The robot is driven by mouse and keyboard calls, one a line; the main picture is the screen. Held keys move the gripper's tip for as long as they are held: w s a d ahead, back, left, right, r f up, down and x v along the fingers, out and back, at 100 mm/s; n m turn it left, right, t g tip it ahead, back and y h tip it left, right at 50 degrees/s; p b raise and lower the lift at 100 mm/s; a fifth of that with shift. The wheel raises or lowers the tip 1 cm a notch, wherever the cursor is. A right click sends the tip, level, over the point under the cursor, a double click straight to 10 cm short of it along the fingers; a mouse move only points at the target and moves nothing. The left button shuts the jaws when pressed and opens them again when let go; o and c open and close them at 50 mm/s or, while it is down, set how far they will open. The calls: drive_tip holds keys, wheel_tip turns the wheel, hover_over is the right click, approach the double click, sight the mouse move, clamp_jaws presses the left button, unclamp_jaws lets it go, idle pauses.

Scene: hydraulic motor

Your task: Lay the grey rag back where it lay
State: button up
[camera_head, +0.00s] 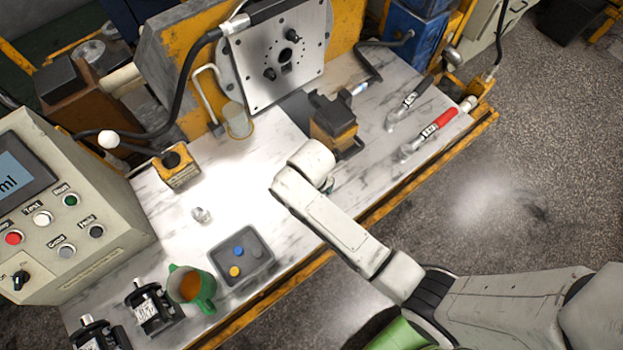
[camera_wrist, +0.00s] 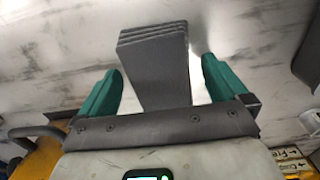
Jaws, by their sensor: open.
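The grey rag (camera_wrist: 163,78) shows in the wrist view as a folded, layered stack against the pale marbled worktop. My gripper (camera_wrist: 160,64) has its two green fingers apart, one on each side of the rag. A gap shows between each finger and the rag, so it is not clamped. I cannot tell whether the rag rests fully on the worktop. In the head view my wrist and forearm lie over the worktop (camera_head: 190,225), and the fingers are hidden there. I cannot make out the rag for certain in the head view.
A black-and-yellow block (camera_head: 333,120) stands just beyond my wrist. A glass (camera_head: 238,120), a yellow block (camera_head: 176,168), a grey tray (camera_head: 241,256) and a green mug (camera_head: 192,287) are to the left. Red-handled (camera_head: 430,133) and black-handled (camera_head: 409,103) tools lie right. The centre-left worktop is mostly clear.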

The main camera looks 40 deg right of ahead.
wheel_tip(320, 180, up, 12)
idle(0.4)
drive_tip(key=shift+s, duration=0.1)
drive_tip(key=s+d, duration=0.4)
drive_tip(key=s, duration=0.4)
drive_tip(key=s+d+r+t, duration=0.1)
drive_tip(key=s+d, duration=0.3)
drive_tip(key=s, duration=0.4)
drive_tip(key=shift+m, duration=0.3)
drive_tip(key=shift+s, duration=0.1)
